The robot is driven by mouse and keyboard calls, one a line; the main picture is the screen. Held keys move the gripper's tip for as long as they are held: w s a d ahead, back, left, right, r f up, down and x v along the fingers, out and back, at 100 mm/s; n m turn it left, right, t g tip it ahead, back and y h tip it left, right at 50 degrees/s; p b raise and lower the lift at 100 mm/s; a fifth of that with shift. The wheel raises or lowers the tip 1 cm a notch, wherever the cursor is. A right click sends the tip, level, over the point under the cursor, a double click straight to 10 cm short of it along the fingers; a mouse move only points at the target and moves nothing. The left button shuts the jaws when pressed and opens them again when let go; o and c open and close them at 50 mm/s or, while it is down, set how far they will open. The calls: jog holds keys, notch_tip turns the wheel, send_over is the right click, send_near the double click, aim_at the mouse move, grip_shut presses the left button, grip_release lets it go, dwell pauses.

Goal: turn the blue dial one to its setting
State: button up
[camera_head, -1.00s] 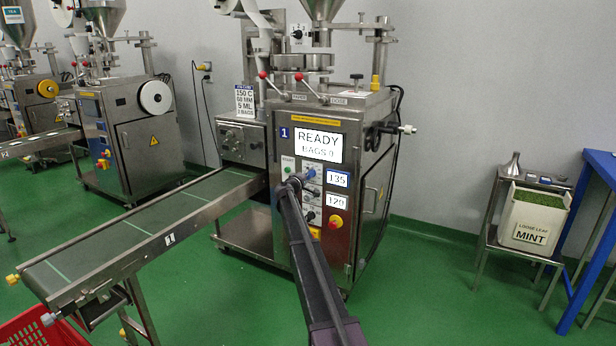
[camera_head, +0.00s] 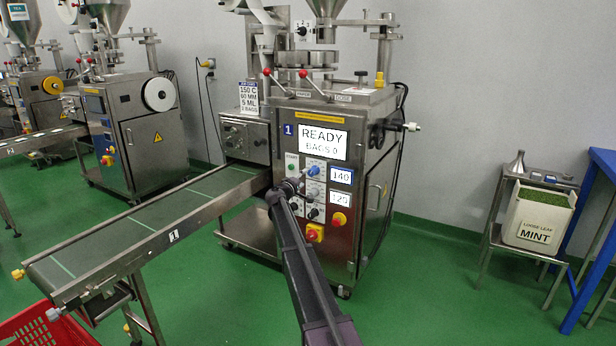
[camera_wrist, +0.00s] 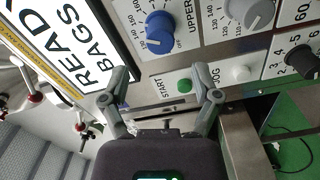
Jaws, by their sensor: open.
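The blue dial (camera_head: 313,171) is on the front panel of packer 1, right of the green start button (camera_head: 292,169). In the wrist view the blue dial (camera_wrist: 160,32) is beside the label "UPPER", with its white pointer mark partly visible. The upper number display (camera_head: 341,176) reads 140. A sign (camera_head: 248,96) on the machine reads 150 C, 60 MM, 5 ML, and a bags line. My gripper (camera_wrist: 167,88) is open and empty, its fingers apart from the dial. In the head view my gripper (camera_head: 292,186) is just lower left of the dial.
Grey dials (camera_wrist: 248,12) sit close beside the blue one. The conveyor (camera_head: 150,225) extends left. The floor at right is clear before the mint stand (camera_head: 537,217).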

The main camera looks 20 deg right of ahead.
jog(key=shift+v, duration=2.1)
jog(key=s+a+f+m+g+y, duration=0.25)
jog(key=s+f, duration=0.25)
jog(key=s, duration=0.5)
jog(key=s+a+f+m+g+y, duration=0.15)
jog(key=s+a+f, duration=0.25)
jog(key=s, duration=0.5)
jog(key=s+a+f+m+g+y, duration=0.1)
jog(key=s+a+f+g+y, duration=0.3)
jog(key=s, duration=0.6)
jog(key=s+a+f+g+y, duration=0.1)
jog(key=s+a+f+y, duration=0.1)
jog(key=s+a, duration=0.35)
jog(key=s+a+f+g+y, duration=0.1)
jog(key=s+a+f+y, duration=0.1)
jog(key=s, duration=0.6)
jog(key=s+a+f+g+y, duration=0.1)
jog(key=s+a+f+y, duration=0.1)
jog(key=s+a, duration=0.35)
notch_tip(320, 180, up, 36)
jog(key=s+p, duration=0.2)
jog(key=p, duration=3.3)
jog(key=shift+d, duration=0.3)
